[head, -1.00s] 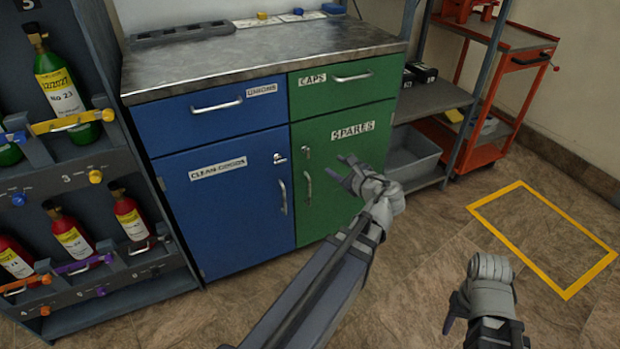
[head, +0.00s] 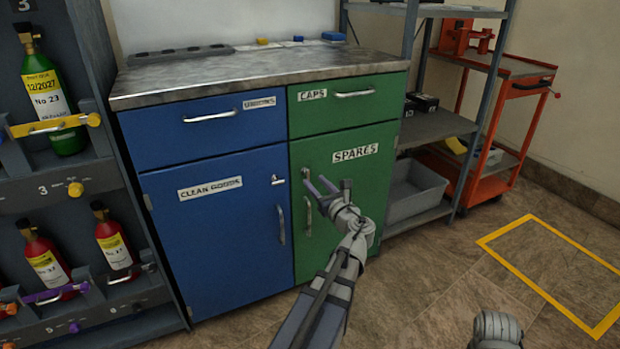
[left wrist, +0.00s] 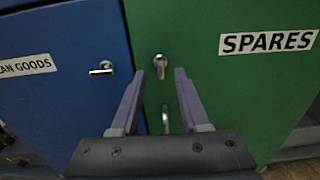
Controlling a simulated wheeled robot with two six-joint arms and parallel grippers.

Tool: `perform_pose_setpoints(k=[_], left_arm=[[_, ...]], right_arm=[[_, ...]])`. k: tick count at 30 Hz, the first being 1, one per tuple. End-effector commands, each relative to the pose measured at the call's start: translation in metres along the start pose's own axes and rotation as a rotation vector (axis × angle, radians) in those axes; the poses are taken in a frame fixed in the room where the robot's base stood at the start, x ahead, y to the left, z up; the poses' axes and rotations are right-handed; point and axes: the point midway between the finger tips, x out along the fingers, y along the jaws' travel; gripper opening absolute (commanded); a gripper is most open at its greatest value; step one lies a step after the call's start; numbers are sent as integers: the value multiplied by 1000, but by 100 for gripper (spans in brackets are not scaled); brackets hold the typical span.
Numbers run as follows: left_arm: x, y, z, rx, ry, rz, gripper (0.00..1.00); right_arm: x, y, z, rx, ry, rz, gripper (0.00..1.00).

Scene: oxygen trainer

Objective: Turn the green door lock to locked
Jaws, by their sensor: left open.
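The green door (head: 350,210) labelled SPARES is closed. Its lock knob (left wrist: 160,66) is a small metal turn piece at the door's upper left, pointing roughly upright; in the head view the lock (head: 306,174) sits above the door's vertical handle (head: 307,215). My left gripper (head: 324,186) is open in front of the green door, just right of the lock. In the left wrist view its two fingers (left wrist: 159,88) stand apart, with the lock between and beyond their tips, not touching as far as I can tell. My right gripper (head: 495,330) is cut off at the bottom edge.
The blue door (head: 225,235), left of the green one, has its own lock (head: 277,180), lying sideways, and a handle (head: 281,225). A cylinder rack (head: 75,210) stands at the left. A grey shelf with a bin (head: 415,190) stands right. Floor in front is clear.

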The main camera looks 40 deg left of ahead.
Motion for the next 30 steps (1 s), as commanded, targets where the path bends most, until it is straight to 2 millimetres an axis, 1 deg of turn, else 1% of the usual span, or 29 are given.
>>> perform_pose_setpoints(k=[1,3,9,13,21,30], left_arm=[[11,-2,0,-1,0,2,45],[21,-1,0,-1,0,2,45],[41,-1,0,-1,1,1,45],[46,0,0,-2,1,0,45],[46,0,0,-2,1,-1,45],[46,0,0,-2,1,-1,11]], right_arm=[[0,0,0,0,0,0,50],[0,0,0,0,0,0,50],[0,0,0,0,0,0,50],[0,0,0,0,0,0,50],[0,0,0,0,0,0,50],[0,0,0,0,0,0,50]])
